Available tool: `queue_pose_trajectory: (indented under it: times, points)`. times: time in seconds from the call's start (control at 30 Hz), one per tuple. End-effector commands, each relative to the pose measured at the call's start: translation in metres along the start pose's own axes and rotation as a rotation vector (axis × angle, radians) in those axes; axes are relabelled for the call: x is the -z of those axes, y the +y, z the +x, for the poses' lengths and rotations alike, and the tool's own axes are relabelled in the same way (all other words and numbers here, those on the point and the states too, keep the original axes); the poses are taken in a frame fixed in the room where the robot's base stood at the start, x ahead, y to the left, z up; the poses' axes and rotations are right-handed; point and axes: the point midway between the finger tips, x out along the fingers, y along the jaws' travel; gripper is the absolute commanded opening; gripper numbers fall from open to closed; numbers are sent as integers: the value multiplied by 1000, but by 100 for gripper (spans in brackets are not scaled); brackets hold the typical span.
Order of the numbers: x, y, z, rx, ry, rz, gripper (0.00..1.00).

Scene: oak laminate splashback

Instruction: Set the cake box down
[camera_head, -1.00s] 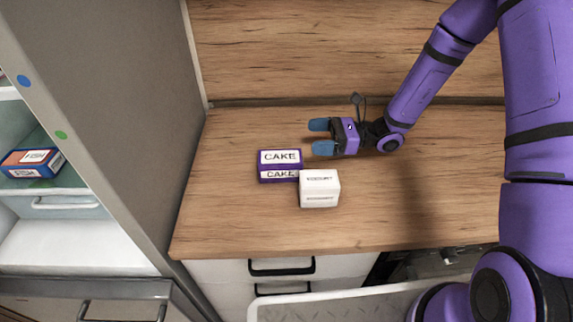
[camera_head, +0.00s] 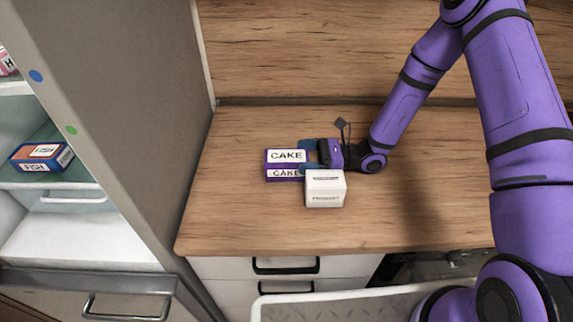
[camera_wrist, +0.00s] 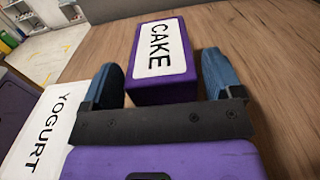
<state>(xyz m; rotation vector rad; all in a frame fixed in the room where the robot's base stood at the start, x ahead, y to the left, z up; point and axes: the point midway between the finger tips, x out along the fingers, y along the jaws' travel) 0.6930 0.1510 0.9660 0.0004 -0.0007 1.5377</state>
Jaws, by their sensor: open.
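The cake box (camera_head: 287,171), purple with white CAKE labels, rests on the wooden counter. In the wrist view the cake box (camera_wrist: 163,88) lies straight ahead, its near end at the mouth of the jaws. My gripper (camera_head: 309,156) is open, low over the counter at the box's right end. In the wrist view the blue fingertips of my gripper (camera_wrist: 163,84) stand apart, one on either side of the box's near end. Whether they touch it I cannot tell. The lower finger is partly hidden behind the white box in the head view.
A white yogurt box (camera_head: 325,192) stands just in front of my gripper, close to the cake box; it also shows at left in the wrist view (camera_wrist: 38,132). A fish box (camera_head: 42,157) sits on the open fridge's shelf at left. The counter (camera_head: 440,190) is clear to the right.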

Motion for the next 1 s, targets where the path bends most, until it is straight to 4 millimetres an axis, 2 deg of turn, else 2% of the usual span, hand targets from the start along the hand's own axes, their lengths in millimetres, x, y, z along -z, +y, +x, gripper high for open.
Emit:
queue_pose_trajectory:
  times: [0.1,0.2,0.43,0.47,0.63,0.7,1.0]
  points:
    - [0,0,18,-3,0,-1,85]
    - [0,0,28,-1,1,0,85]
    - [0,0,30,0,1,0,85]
    - [0,0,30,0,1,0,80]
    - [0,0,30,0,1,0,41]
    - [0,0,30,0,0,0,34]
    - [-4,0,30,0,0,-1,34]
